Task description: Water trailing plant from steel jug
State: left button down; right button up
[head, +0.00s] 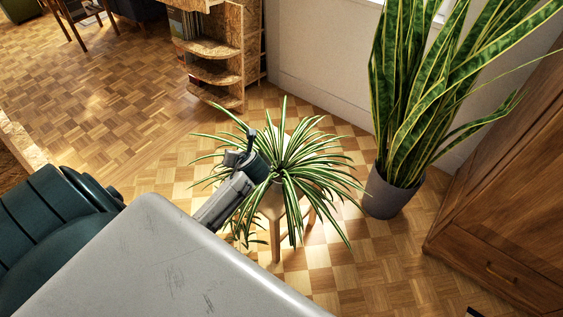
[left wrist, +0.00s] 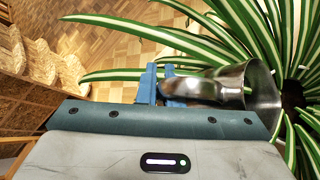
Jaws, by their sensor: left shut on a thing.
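The trailing plant (head: 300,172) has long green and white striped leaves and stands on a small wooden stand (head: 276,240) in the middle of the head view. Its leaves also fill the right of the left wrist view (left wrist: 225,45). My left gripper (head: 250,145) is at the plant's left side, among the leaves. In the left wrist view its blue fingers (left wrist: 160,86) are shut on the steel jug (left wrist: 232,86). The jug lies tilted, its wide end towards the plant's dark centre. I cannot make out the jug in the head view, nor any water.
A tall snake plant in a grey pot (head: 390,195) stands to the right, beside a wooden cabinet (head: 505,190). A chipboard shelf unit (head: 230,60) stands at the back. The parquet floor (head: 110,120) is open at the left.

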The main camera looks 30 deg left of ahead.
jog(key=shift+r, duration=0.1)
dwell(0.8)
pick_arm(q)
jog(key=p, duration=0.3)
jog(key=shift+s+a+r+n+h, duration=0.2)
jog(key=shift+a+n+h, duration=0.1)
jog(key=shift+h, duration=0.1)
jog(key=shift+f+t+p, duration=0.15)
jog(key=shift+t+p, duration=0.15)
jog(key=shift+p, duration=0.1)
jog(key=s+a+f+n+t+h+b, duration=0.3)
jog(key=a+f+n+t+h, duration=0.1)
jog(key=f, duration=0.6)
jog(key=shift+s+a+f+n+t+h, duration=0.2)
jog(key=shift+s+n+t+h, duration=0.1)
jog(key=shift+h, duration=0.5)
pick_arm(e)
jog(key=shift+s+f, duration=0.3)
jog(key=shift+s, duration=0.35)
